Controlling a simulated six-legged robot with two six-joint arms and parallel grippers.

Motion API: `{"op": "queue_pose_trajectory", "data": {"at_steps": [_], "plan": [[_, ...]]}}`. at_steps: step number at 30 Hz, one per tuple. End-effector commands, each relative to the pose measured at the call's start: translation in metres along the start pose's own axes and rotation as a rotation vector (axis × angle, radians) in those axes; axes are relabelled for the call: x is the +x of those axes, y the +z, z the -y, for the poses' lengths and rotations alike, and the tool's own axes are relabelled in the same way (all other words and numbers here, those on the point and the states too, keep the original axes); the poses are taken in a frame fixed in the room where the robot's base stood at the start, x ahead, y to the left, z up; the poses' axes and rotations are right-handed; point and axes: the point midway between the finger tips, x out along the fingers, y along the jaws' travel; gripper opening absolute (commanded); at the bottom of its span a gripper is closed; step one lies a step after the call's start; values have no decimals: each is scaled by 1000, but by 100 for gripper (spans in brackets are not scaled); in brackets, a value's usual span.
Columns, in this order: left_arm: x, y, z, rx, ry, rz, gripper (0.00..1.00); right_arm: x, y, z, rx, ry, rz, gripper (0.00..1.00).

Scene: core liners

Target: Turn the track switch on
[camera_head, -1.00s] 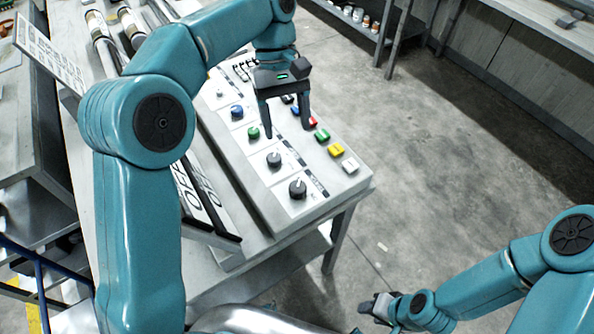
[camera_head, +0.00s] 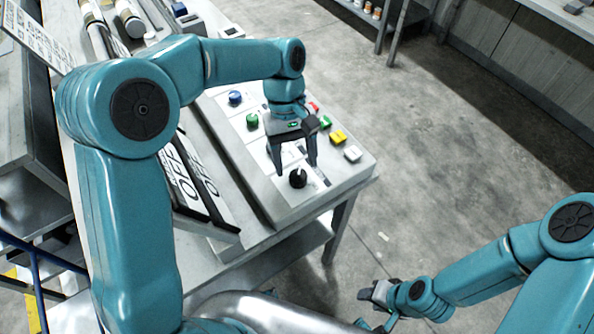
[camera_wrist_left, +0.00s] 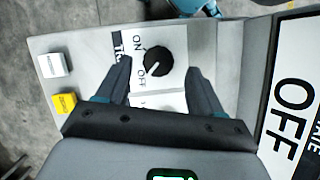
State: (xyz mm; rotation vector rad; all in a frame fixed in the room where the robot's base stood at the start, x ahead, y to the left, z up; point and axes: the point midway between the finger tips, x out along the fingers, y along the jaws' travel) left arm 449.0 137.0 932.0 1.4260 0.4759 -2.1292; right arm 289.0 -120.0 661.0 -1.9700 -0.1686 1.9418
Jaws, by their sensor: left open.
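A black rotary knob (camera_head: 298,178) sits on a white plate at the near end of the control panel (camera_head: 277,204). In the left wrist view the knob (camera_wrist_left: 166,64) has ON and OFF printed beside it and a dark label partly hidden by a finger. Its white mark points towards the OFF side. My left gripper (camera_head: 296,169) is open and empty, with its fingers above and just behind the knob. In the left wrist view the fingertips (camera_wrist_left: 157,70) lie on either side of it. My right gripper (camera_head: 372,294) is low at the right, far from the panel.
Yellow (camera_head: 338,137) and white (camera_head: 353,154) buttons line the panel's right side. Green (camera_head: 252,121) and blue (camera_head: 235,97) knobs lie farther along it. Large OFF plates (camera_head: 208,181) stand left of the panel. Floor to the right is open.

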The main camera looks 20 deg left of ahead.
Motion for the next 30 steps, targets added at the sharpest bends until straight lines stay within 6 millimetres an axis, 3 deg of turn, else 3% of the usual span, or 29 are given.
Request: {"op": "queue_pose_trajectory", "data": {"at_steps": [6,17,22,23,30], "plan": [[29,-2,0,-1,-1,1,67,2,0,-1,0,0,0,43],[36,-2,0,0,0,0,67,2,0,-1,0,0,0,43],[36,-2,0,0,0,0,14,2,0,-1,0,0,0,43],[35,-2,0,0,0,0,10,2,0,-1,0,0,0,43],[34,-1,-1,14,-5,0,11,0,0,0,0,0,0,43]]}}
